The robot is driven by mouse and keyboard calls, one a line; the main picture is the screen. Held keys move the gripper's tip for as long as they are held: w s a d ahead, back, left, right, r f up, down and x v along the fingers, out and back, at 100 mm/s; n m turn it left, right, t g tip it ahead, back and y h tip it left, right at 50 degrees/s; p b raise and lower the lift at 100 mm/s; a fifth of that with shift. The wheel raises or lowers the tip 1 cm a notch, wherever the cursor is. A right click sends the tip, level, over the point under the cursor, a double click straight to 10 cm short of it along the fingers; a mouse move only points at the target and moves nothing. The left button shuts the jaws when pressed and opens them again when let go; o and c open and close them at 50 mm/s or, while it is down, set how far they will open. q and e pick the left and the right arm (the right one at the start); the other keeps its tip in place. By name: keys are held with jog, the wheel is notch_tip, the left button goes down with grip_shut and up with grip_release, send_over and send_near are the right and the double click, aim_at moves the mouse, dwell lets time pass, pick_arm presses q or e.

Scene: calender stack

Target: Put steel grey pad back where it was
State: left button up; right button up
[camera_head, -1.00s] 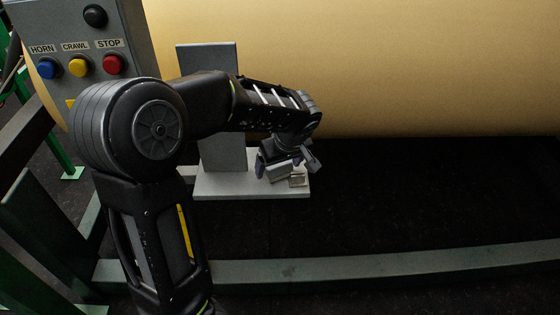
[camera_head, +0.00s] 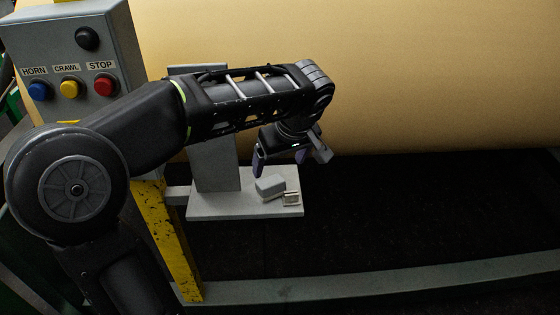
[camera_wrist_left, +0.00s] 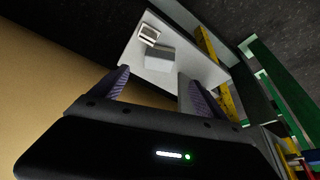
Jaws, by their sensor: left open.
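The steel grey pad (camera_head: 270,186) is a small block lying on the light grey shelf plate (camera_head: 225,207). It sits beside a small square framed piece (camera_head: 291,199) near the plate's right end. My left gripper (camera_head: 288,168) is open and empty, above the pad and apart from it. In the left wrist view the pad (camera_wrist_left: 160,58) lies ahead of the open fingers (camera_wrist_left: 155,88), with the framed piece (camera_wrist_left: 149,35) just beyond it. My right gripper is in neither view.
A large tan roll (camera_head: 420,75) fills the back. A control box (camera_head: 75,50) with HORN, CRAWL and STOP buttons stands at left. A yellow post (camera_head: 165,240) stands left of the plate, and a green-grey rail (camera_head: 400,285) crosses the front. The dark floor is clear at right.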

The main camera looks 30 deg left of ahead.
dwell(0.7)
pick_arm(q)
jog(key=s+d+f+m+g+h, duration=0.1)
jog(key=d+f+m+h, duration=0.15)
jog(key=d+f, duration=0.45)
jog(key=s+d+f+m+h, duration=0.1)
jog(key=d+f+m, duration=0.25)
jog(key=f, duration=0.75)
jog(key=s+d+f+m+g+h, duration=0.1)
jog(key=d+f+m+h, duration=0.1)
jog(key=d+f, duration=0.55)
jog(key=s+d+f+m+h, duration=0.1)
jog(key=s+d+f, duration=0.2)
jog(key=s+f, duration=0.4)
jog(key=s+d+f+m+h, duration=0.1)
jog(key=s+d+f, duration=0.3)
jog(key=s+f, duration=0.4)
notch_tip(320, 180, down, 2)
jog(key=shift+s+d+h, duration=0.15)
jog(key=shift+d+h, duration=0.05)
jog(key=shift+h, duration=0.15)
